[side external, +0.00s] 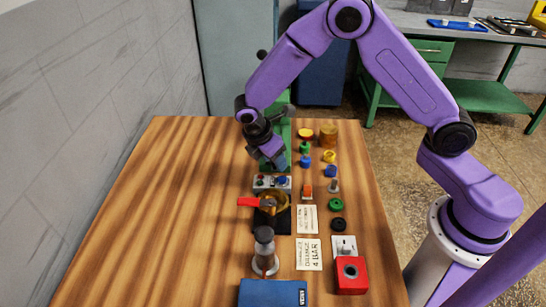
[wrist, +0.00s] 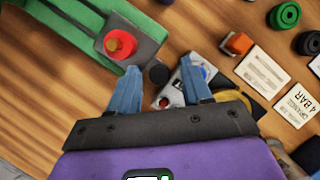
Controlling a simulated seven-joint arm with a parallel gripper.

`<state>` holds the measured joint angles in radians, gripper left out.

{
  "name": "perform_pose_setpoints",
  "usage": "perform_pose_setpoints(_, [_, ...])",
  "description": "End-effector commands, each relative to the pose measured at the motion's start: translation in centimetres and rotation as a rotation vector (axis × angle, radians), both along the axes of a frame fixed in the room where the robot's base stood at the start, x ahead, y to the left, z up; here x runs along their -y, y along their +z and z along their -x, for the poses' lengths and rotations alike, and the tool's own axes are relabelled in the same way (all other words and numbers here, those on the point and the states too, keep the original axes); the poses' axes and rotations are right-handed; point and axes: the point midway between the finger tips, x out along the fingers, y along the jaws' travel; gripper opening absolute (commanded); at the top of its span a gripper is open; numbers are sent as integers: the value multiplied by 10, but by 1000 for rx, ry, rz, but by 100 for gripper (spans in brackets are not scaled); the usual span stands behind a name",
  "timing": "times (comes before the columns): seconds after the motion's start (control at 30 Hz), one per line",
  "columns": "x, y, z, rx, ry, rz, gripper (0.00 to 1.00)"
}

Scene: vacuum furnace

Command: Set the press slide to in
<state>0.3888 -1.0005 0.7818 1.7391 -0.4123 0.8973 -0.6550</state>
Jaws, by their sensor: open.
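The green press (side external: 283,112) stands at the far end of the wooden table, mostly hidden behind my gripper (side external: 275,160) in the side view. In the wrist view a long green body (wrist: 60,25) lies at upper left, with a grey plate (wrist: 138,41) at its end bearing a red round piece (wrist: 120,43). I cannot tell for sure which part is the slide. My gripper (wrist: 159,67) is open and empty, its blue fingers apart. A black round knob (wrist: 159,73) shows between the fingertips; I cannot tell whether they touch it.
A grey button box (side external: 272,183) sits just in front of my gripper. Nearer are a red-handled valve (side external: 262,202), a grey upright fitting (side external: 264,252) and a blue box (side external: 273,292). Several small coloured parts and paper cards (side external: 307,219) lie to the right. The table's left side is clear.

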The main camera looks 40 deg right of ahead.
Motion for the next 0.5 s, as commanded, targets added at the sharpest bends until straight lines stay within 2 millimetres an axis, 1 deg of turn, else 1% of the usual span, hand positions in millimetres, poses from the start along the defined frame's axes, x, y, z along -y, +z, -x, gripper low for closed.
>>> perform_pose_setpoints(0.13, [0,0,0,0,0,0,49])
perform_pose_setpoints(0.17, [0,0,0,0,0,0,39])
perform_pose_setpoints(0.2, [0,0,0,0,0,0,26])
perform_pose_setpoints(0.23, [0,0,0,0,0,0,16])
perform_pose_setpoints(0.27, [0,0,0,0,0,0,6])
perform_pose_setpoints(0.3, [0,0,0,0,0,0,0])
perform_pose_setpoints(0.5, [2,0,-2,-1,-1,0,0])
